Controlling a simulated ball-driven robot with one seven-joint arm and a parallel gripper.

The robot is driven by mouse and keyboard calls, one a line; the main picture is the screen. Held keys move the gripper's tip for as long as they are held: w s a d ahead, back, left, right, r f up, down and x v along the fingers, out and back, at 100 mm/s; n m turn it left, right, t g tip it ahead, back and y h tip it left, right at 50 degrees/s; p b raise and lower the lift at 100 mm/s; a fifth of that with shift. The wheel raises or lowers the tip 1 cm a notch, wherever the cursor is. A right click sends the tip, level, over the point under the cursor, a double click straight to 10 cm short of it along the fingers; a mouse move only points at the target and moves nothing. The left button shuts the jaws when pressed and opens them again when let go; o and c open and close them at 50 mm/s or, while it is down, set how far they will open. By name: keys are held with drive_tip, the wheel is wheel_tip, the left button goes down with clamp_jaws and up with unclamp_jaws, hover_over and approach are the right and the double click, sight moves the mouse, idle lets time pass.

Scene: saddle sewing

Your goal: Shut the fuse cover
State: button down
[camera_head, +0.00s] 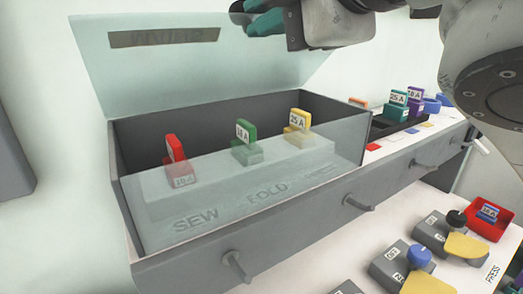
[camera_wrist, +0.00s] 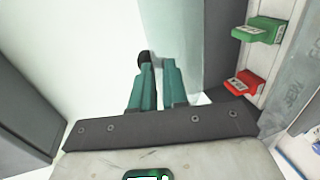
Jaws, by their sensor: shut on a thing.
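The fuse cover (camera_head: 200,60) is a clear, pale teal panel with a dark label strip. It stands open, raised at the back of the grey fuse box (camera_head: 240,119). My gripper (camera_head: 252,20) is at the cover's top right in the head view, its teal fingers shut on the cover. The exact contact is partly hidden. Red (camera_head: 175,148), green (camera_head: 244,135) and yellow (camera_head: 298,121) fuses stand in the box.
The box front is marked SEW and FOLD. A black tray (camera_head: 388,124) with teal and purple fuses is to the right. Grey pegs (camera_head: 357,203) stick out below. A red holder (camera_head: 490,218) and switches are at lower right. My arm fills the upper right.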

drive_tip(key=shift+s+d+f+t+y+b, duration=0.25)
drive_tip(key=shift+f+b, duration=0.25)
drive_tip(key=shift+b, duration=0.6)
drive_tip(key=shift+s+d+f+t+y+b, duration=0.15)
drive_tip(key=shift+s+f+t+b, duration=0.25)
drive_tip(key=shift+b, duration=0.7)
drive_tip(key=shift+w, duration=0.1)
drive_tip(key=shift+c, duration=2.1)
unclamp_jaws()
drive_tip(key=v, duration=0.7)
drive_tip(key=shift+p, duration=0.4)
